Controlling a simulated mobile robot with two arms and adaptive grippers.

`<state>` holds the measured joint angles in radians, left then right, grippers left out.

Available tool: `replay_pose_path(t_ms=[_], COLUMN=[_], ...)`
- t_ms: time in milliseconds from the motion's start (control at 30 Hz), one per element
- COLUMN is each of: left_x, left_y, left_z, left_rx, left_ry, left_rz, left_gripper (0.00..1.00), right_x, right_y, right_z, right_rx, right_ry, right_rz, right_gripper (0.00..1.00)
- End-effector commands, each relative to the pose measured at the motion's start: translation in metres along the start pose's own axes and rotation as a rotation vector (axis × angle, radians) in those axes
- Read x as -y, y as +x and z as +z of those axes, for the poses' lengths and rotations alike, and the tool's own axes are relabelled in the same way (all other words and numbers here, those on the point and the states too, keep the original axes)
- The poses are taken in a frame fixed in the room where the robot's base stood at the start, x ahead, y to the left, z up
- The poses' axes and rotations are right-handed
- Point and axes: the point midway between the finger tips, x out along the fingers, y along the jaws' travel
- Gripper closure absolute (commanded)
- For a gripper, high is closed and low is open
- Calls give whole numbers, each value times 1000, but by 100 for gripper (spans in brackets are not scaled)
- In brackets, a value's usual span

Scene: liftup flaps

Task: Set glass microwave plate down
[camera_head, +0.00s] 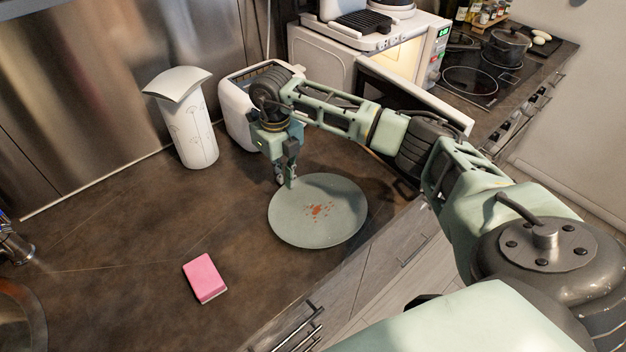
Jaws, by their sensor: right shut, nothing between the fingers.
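The glass microwave plate (318,228) is a round, pale grey-green disc with reddish-brown stains near its middle. It appears to lie flat on the dark brown countertop (120,235), close to the front edge. My right gripper (285,181) points down at the plate's far left rim. Its fingers are shut with nothing between them; whether they touch the rim I cannot tell. My left gripper is not in view.
A pink sponge (205,278) lies left of the plate. A white canister (184,125) and a white toaster (238,110) stand behind. The lit microwave (408,62) is open at the back right, beside a stove (487,70).

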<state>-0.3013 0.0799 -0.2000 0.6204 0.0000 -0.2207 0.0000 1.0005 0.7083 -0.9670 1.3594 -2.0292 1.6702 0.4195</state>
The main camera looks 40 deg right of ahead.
Motion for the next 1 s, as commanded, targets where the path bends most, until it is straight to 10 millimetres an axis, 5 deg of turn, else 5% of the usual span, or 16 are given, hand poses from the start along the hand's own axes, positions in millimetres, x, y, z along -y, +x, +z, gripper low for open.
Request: replay_pose_path(t_ms=[467,1000], left_x=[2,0], left_y=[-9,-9], left_z=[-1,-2], left_rx=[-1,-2], left_ry=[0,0], left_rz=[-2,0], left_gripper=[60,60], right_x=[0,0], right_y=[-18,-113], right_z=[0,0], right_rx=[-1,-3], right_ry=[0,0], right_rz=[-1,-1], right_gripper=[100,100])
